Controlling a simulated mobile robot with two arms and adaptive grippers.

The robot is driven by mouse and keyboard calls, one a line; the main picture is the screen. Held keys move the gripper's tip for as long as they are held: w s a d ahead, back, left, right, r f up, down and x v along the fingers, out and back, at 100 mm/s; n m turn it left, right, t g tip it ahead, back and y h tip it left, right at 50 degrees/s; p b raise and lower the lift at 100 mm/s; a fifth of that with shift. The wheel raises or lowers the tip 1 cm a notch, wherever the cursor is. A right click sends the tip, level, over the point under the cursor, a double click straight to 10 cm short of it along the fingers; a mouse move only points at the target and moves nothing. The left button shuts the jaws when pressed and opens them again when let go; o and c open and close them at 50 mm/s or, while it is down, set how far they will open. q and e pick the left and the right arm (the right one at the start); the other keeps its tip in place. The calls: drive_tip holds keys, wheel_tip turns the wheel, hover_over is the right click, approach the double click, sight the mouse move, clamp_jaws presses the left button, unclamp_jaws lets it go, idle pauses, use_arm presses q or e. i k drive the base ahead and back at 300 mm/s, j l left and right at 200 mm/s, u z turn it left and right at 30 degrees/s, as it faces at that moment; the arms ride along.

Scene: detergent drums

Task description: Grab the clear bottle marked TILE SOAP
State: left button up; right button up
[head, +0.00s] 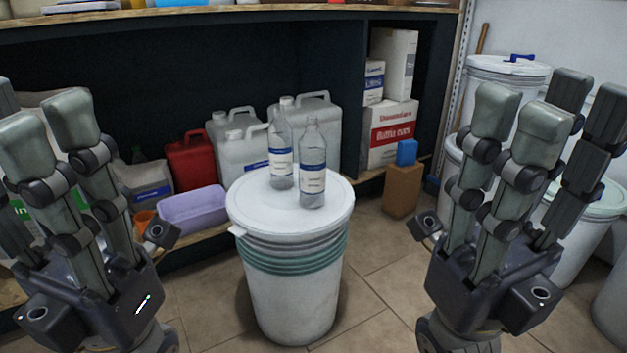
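Two clear bottles with blue and white labels stand upright on the white lid of a drum (293,290) in the middle of the head view. The front right bottle (312,170) is nearer to me. The back left bottle (281,150) stands just behind it, slightly overlapped or very close. The label print is too small to read, so I cannot tell which one is marked TILE SOAP. My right gripper (540,120) is open and empty, fingers up, right of the drum. My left gripper (45,130) is open and empty, fingers up, at the left edge.
A dark shelf stands behind, with white jugs (312,118), a red can (190,160) and boxes (390,130). A purple tub (194,210) sits on its low ledge. More white drums (505,90) stand at right. Tiled floor (385,260) beside the middle drum is free.

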sight(280, 131)
drive_tip(key=i+j+u, duration=0.1)
drive_tip(key=i+j, duration=0.2)
drive_tip(key=j, duration=0.2)
drive_tip(key=i+j, duration=0.25)
drive_tip(key=j, duration=0.25)
drive_tip(key=i+j+u, duration=0.15)
drive_tip(key=i+j, duration=0.15)
drive_tip(key=j, duration=0.2)
